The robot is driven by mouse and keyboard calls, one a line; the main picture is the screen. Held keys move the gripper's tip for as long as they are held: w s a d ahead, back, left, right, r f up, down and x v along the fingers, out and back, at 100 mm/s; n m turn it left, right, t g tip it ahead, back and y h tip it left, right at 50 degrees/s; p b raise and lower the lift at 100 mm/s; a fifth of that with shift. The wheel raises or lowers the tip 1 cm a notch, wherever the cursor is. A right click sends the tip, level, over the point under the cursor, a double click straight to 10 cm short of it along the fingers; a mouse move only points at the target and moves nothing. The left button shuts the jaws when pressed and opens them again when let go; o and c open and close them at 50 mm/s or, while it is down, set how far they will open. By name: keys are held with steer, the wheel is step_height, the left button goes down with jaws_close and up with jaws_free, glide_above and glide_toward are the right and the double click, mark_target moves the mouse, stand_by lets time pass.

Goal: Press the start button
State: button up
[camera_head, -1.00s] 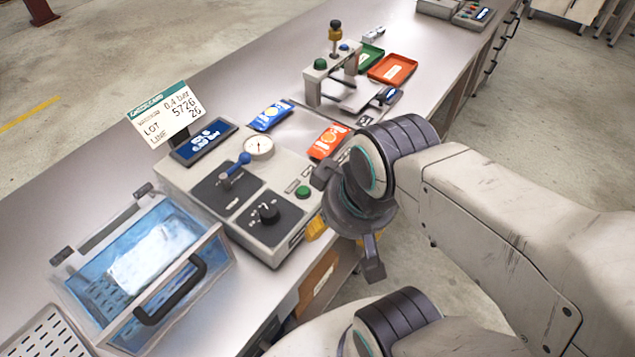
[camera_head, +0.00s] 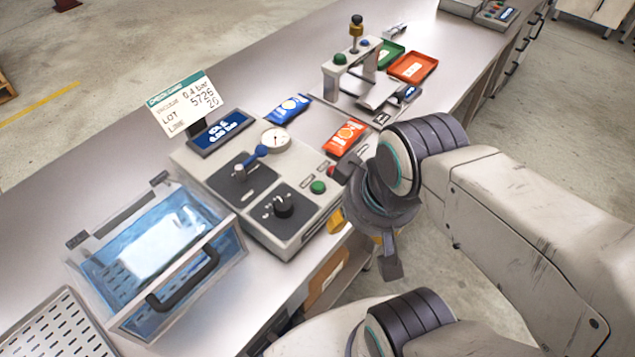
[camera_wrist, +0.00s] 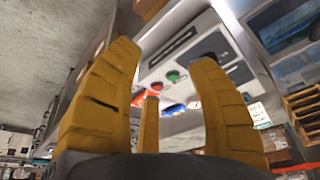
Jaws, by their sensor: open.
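The grey console (camera_head: 262,226) stands on the bench and carries a green button (camera_head: 318,187) at its right end, with a red button (camera_head: 333,171) just beyond it. Both also show in the wrist view, the green button (camera_wrist: 173,76) and the red button (camera_wrist: 183,88), seen between my fingers. I cannot read a label on either. My gripper (camera_head: 338,220) is beside the console's right front edge, apart from the buttons and partly hidden by my wrist. In the wrist view my gripper (camera_wrist: 165,56) has its yellow fingers spread wide with nothing between them.
The console bears a blue lever (camera_head: 261,151), a black knob (camera_head: 284,206) and a gauge (camera_head: 276,139). A clear-lidded chamber (camera_head: 150,260) stands at left. An orange packet (camera_head: 345,136), a blue packet (camera_head: 287,108) and a small stand with a green button (camera_head: 340,58) lie beyond.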

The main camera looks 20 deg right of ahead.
jaws_close()
stand_by(1.5)
